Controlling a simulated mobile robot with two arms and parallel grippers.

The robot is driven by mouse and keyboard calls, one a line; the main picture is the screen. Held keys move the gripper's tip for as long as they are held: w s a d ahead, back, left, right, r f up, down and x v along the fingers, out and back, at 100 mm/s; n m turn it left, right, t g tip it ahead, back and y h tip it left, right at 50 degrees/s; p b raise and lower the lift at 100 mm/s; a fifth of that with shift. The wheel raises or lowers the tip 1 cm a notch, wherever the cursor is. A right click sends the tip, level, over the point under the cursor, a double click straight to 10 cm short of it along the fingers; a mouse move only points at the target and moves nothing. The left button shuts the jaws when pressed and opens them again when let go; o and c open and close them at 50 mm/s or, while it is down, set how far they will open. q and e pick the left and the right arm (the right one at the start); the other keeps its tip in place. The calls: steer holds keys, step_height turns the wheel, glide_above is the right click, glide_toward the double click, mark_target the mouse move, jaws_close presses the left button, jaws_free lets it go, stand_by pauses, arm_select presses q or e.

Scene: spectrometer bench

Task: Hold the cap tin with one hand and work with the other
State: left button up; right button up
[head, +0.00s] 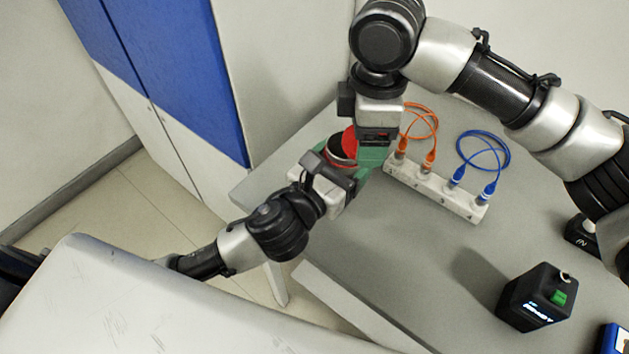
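The round tin (341,148), red with a dark band and a pale rim, stands on a green mat (373,158) near the table's far left edge. It is partly hidden by both my grippers. My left gripper (338,172) reaches in from the lower left and is right at the tin's near side. Its fingertips are not clear, so I cannot tell whether it grips the tin. My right gripper (377,138) points down from above, just right of the tin. Its fingers are hidden or too small to read.
A white numbered block (437,190) holds the plugs of an orange cable (423,108) and a blue cable (507,145). A black box (535,298) with a green part and lit display stands at lower right. Another black box (582,236) is near the right edge. The table's middle is clear.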

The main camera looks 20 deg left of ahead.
arm_select(q)
steer(key=a+f+b, duration=0.1)
steer(key=w+a+f+b, duration=0.1)
steer(key=a, duration=0.1)
steer(key=a+f+b, duration=0.1)
steer(key=shift+w+a+f, duration=0.25)
steer(key=shift+a, duration=0.1)
arm_select(e)
step_height(320, 180, down, 5)
steer(key=shift+w+a+r, duration=0.1)
steer(key=shift+w+r, duration=0.05)
arm_select(q)
steer(key=shift+a, duration=0.3)
step_height(320, 180, down, 4)
steer(key=b, duration=0.5)
arm_select(e)
step_height(320, 180, down, 5)
steer(key=shift+f, duration=0.1)
arm_select(q)
steer(key=shift+r, duration=0.1)
arm_select(e)
steer(key=shift+r, duration=0.2)
arm_select(q)
steer(key=shift+f, duration=0.2)
steer(key=o, duration=1.7)
steer(key=shift+r, duration=0.1)
